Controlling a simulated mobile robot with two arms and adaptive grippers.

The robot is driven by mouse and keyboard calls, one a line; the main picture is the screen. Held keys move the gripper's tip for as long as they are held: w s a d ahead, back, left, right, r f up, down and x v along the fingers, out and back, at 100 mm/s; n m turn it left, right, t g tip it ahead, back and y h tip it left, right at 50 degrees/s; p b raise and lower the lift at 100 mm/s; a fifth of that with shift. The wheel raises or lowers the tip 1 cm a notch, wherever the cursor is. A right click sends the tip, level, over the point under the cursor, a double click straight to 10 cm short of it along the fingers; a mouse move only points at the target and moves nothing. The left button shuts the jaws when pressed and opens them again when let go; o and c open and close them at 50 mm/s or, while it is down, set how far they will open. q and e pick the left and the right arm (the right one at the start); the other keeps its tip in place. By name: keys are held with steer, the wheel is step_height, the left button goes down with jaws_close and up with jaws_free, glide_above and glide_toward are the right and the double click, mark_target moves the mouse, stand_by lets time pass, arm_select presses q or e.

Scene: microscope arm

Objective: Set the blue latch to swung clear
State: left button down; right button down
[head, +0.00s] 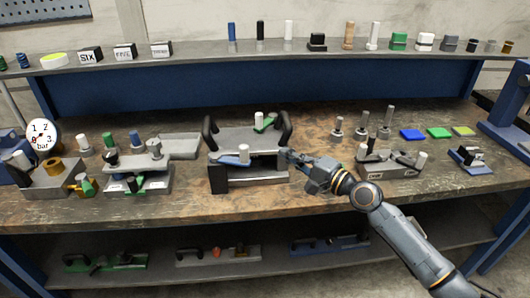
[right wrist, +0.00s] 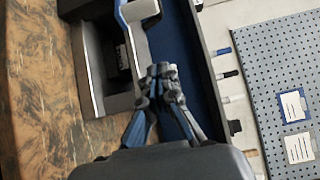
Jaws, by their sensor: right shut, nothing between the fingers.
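The blue latch (head: 230,161) is a flat bar on the front of a grey case (head: 222,185) at the middle of the bench in the head view. It lies roughly level, with a pale peg (head: 244,153) standing at its right end. My right gripper (head: 285,155) is at the right side of the case, apart from the latch, with its fingers pointing left. In the right wrist view its fingertips (right wrist: 162,72) are together and empty beside the case's edge. A blue strip with a pale part shows at the top there, cut by the frame. My left gripper is out of view.
A green latch (head: 265,123) with a pale peg sits at the back of the case, between black handles (head: 286,130). A green-levered fixture (head: 150,182) stands left, and another grey fixture (head: 385,170) stands right of my gripper. The bench front is clear.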

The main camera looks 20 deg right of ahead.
mark_target(248, 153)
steer(key=p+x, duration=0.2)
steer(key=x, duration=0.8)
steer(key=s+a+p, duration=0.2)
steer(key=s+a, duration=0.1)
steer(key=shift+f+p, duration=0.15)
steer(key=shift+p, duration=0.25)
steer(key=shift+s+a+p, duration=0.3)
steer(key=shift+s+p, duration=0.05)
steer(key=shift+s, duration=0.2)
steer(key=shift+s+a+p, duration=0.3)
steer(key=shift+s+a, duration=0.05)
steer(key=shift+s, duration=0.2)
